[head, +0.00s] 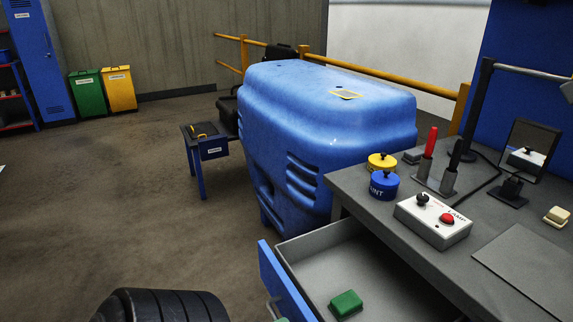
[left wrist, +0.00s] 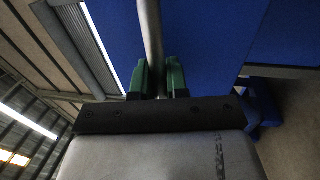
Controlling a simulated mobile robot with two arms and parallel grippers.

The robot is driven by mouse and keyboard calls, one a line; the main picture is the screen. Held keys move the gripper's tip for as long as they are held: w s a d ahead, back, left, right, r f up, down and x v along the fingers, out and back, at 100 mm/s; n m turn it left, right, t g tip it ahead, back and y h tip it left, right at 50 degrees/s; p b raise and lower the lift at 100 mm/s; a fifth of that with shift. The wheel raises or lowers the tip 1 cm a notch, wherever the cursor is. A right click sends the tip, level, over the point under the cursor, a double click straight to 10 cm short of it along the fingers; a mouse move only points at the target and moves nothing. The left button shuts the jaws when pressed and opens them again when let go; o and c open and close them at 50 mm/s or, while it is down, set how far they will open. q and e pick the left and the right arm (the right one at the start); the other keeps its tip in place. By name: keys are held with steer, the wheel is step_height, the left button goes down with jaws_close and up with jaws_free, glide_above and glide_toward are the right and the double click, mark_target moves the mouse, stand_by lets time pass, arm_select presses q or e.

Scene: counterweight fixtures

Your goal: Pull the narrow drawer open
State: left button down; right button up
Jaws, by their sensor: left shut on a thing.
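A grey drawer (head: 322,254) with a blue front (head: 284,282) stands pulled out from the grey workbench (head: 395,195). A green block (head: 346,304) lies inside it. The drawer's metal handle (head: 273,308) shows at the bottom edge of the head view. In the left wrist view, the handle bar (left wrist: 152,35) runs between the green fingers of my left gripper (left wrist: 157,78), which is shut on it, with the blue front behind. In the head view that gripper is mostly cut off by the bottom edge. My right gripper is not in view.
A large blue machine cover (head: 320,130) stands behind. Floor is clear to the left.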

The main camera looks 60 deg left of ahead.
arm_select(q)
steer(key=c, duration=1.1)
jaws_free()
steer(key=b+v, duration=0.1)
steer(key=v, duration=0.9)
steer(key=shift+s, duration=0.4)
steer(key=shift+f, duration=0.1)
